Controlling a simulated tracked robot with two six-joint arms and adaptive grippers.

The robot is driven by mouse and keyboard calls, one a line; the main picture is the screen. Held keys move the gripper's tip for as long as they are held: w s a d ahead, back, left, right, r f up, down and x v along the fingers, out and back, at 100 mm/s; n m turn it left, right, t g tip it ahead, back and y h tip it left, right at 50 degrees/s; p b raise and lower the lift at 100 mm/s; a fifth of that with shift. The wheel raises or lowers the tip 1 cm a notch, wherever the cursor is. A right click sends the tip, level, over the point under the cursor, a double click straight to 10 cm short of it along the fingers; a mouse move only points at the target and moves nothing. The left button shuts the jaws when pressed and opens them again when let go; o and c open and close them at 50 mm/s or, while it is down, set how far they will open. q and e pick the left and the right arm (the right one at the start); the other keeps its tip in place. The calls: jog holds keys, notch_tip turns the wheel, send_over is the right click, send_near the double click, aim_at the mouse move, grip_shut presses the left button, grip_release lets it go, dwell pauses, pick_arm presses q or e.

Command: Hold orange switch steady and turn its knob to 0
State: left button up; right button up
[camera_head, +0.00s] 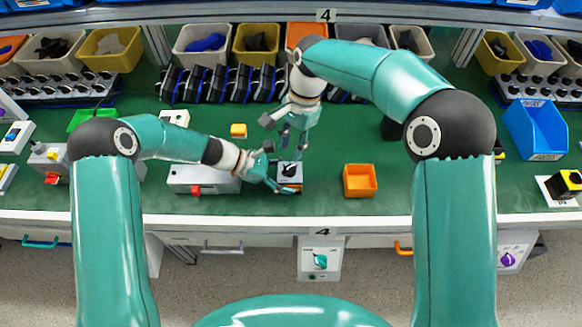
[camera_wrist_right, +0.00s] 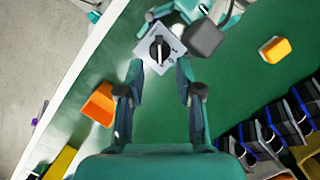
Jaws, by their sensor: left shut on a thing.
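The orange switch (camera_head: 290,187) sits on the green table near its front edge, with a light top plate and a black knob (camera_head: 290,170). In the right wrist view the plate (camera_wrist_right: 176,41) and the knob (camera_wrist_right: 159,50) with its white pointer line show clearly; the dial marks are too small to read. My left gripper (camera_head: 277,178) is shut on the switch from its left side. My right gripper (camera_head: 287,134) is open and empty, above and behind the switch. In the right wrist view its two fingers (camera_wrist_right: 158,85) point toward the switch, apart from the knob.
An orange bin (camera_head: 360,181) stands right of the switch. A grey box with a red button (camera_head: 200,180) lies to the left, under my left arm. A yellow block (camera_head: 238,130) lies farther back. Dark devices (camera_head: 215,84) line the back. Green table is free around the orange bin.

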aim_at(290, 166)
jog(key=shift+f, duration=3.35)
grip_shut()
